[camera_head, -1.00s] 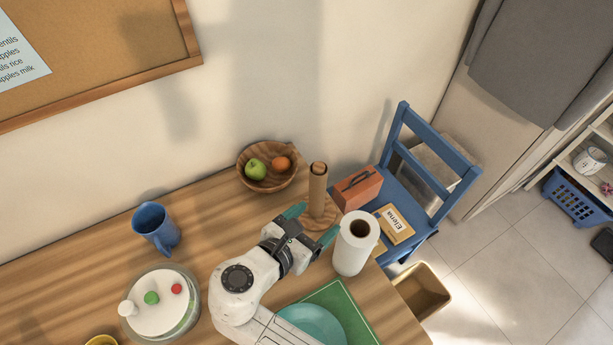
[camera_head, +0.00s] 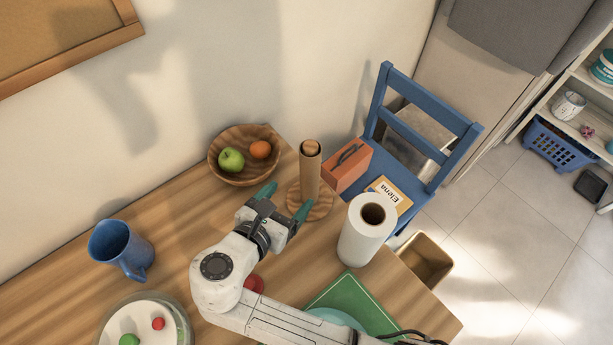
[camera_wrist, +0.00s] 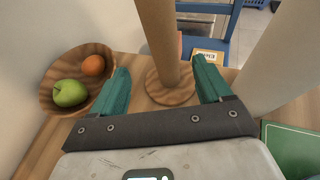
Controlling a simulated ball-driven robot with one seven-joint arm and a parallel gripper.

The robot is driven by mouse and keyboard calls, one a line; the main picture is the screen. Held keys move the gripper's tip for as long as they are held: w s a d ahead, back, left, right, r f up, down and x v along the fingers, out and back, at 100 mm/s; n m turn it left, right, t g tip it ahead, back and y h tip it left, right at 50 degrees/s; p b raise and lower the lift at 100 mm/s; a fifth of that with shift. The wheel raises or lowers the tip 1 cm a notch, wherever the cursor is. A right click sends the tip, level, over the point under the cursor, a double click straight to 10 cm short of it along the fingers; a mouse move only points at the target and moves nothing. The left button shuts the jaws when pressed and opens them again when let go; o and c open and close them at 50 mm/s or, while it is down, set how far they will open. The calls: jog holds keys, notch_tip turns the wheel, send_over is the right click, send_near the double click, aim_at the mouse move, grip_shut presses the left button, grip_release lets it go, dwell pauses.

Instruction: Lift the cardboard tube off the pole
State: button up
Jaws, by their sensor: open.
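The brown cardboard tube (camera_head: 310,172) stands upright around a wooden pole (camera_head: 311,148), whose top shows at the tube's upper end. The round wooden base (camera_head: 322,206) rests on the table. My gripper (camera_head: 285,201) is open and empty, low beside the tube on its left. In the wrist view the tube (camera_wrist: 158,35) rises beyond and between the teal fingertips of my gripper (camera_wrist: 162,75). It appears apart from both fingers. The tube's top is out of the wrist view.
A white paper roll (camera_head: 366,232) stands close right of the base. A fruit bowl (camera_head: 240,172) lies behind left. A blue chair (camera_head: 418,150) holds an orange box (camera_head: 346,167).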

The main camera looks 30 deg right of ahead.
aim_at(305, 183)
jog(key=x, duration=0.5)
jog(key=shift+w+d+f, duration=0.1)
jog(key=shift+d+f, duration=0.05)
jog(key=shift+d, duration=0.15)
jog(key=x, duration=0.4)
jog(key=shift+d+p, duration=0.3)
jog(key=shift+p, duration=0.05)
jog(key=shift+w+d+f, duration=0.1)
jog(key=shift+d, duration=0.2)
jog(key=c, duration=1)
